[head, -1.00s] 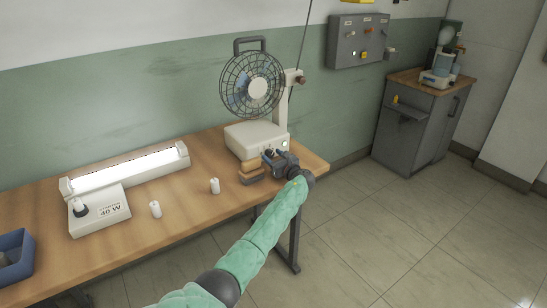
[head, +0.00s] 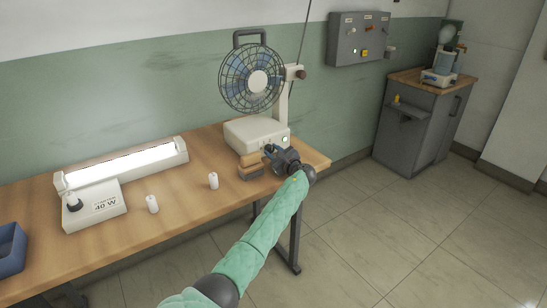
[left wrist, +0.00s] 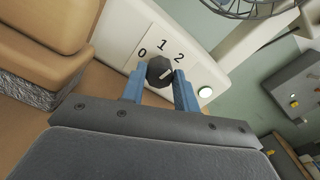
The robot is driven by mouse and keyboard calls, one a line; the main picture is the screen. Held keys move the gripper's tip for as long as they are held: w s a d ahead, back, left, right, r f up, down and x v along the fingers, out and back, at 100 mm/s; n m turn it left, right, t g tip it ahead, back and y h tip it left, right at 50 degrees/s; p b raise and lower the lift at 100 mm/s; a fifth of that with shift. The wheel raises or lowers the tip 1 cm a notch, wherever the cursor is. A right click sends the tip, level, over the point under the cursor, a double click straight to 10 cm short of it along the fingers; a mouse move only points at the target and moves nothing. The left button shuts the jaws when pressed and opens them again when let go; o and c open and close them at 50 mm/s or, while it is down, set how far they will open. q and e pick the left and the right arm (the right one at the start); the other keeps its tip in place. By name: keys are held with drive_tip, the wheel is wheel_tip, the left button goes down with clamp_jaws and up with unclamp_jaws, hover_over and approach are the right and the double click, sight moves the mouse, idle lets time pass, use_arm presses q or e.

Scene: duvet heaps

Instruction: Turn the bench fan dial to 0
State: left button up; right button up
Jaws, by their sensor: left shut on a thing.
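The bench fan (head: 257,80) stands at the right end of the wooden bench, with a cream base (head: 250,133). In the left wrist view its dark, faceted dial (left wrist: 158,70) sits on a white plate marked 0, 1 and 2. The dial's pale mark seems to lean toward the 2 side, but I cannot read it surely. My left gripper (head: 269,153) is at the base's front; it also shows in the left wrist view (left wrist: 160,80), its blue fingers shut on either side of the dial. My right gripper is out of view.
A tan and grey block (head: 250,166) lies close left of my left gripper. Two small white cylinders (head: 213,181), a lit tube lamp (head: 122,163) and a blue bin (head: 11,250) are further left. A lit lamp (left wrist: 205,92) sits beside the dial plate.

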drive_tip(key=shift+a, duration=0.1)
use_arm(q)
drive_tip(key=o, duration=1)
drive_tip(key=shift+c, duration=0.2)
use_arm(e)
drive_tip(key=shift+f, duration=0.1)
use_arm(q)
drive_tip(key=b+v, duration=0.1)
drive_tip(key=v, duration=0.5)
drive_tip(key=shift+s+d+f, duration=0.1)
drive_tip(key=shift+s+d, duration=0.45)
drive_tip(key=shift+s, duration=0.15)
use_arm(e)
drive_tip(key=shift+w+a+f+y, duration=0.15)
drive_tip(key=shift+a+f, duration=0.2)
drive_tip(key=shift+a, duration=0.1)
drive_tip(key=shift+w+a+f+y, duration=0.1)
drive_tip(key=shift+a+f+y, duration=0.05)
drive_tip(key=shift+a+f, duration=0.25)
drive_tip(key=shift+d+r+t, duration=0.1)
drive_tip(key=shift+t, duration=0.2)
